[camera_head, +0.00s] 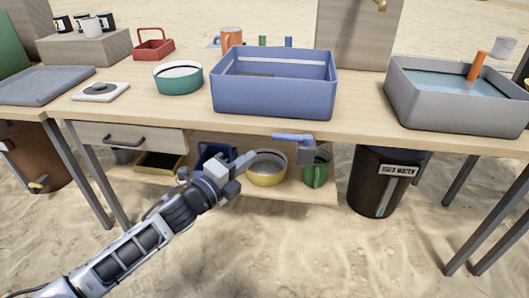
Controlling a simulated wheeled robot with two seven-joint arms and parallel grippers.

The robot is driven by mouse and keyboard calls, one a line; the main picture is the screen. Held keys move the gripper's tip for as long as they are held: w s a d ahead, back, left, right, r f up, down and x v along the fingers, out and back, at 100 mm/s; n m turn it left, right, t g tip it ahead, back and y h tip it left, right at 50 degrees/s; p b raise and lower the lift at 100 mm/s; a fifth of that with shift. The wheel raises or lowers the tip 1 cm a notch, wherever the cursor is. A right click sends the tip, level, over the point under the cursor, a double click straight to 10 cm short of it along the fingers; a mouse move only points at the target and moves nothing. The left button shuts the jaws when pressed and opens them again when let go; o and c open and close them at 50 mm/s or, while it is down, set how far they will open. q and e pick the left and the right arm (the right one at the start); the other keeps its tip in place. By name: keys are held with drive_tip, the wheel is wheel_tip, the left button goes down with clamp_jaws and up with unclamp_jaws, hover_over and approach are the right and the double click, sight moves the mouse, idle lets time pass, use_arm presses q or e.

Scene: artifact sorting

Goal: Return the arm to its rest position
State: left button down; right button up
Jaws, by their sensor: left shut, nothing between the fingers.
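My left arm comes in from the lower left. Its gripper (240,169) is in front of the table's lower shelf, below the tabletop, and points up and to the right. The gripper is shut and empty, apart from the things on the table. My right gripper is not in view.
The wooden table (140,78) bears a blue bin (272,98), a grey basin (455,113) with water, a teal bowl (178,80) and a red basket (153,46). A bucket labelled used water (375,190) stands below. Open sand lies in front.

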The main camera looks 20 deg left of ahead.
use_arm(q)
drive_tip(key=a, duration=0.1)
drive_tip(key=s+a, duration=0.2)
drive_tip(key=a, duration=0.1)
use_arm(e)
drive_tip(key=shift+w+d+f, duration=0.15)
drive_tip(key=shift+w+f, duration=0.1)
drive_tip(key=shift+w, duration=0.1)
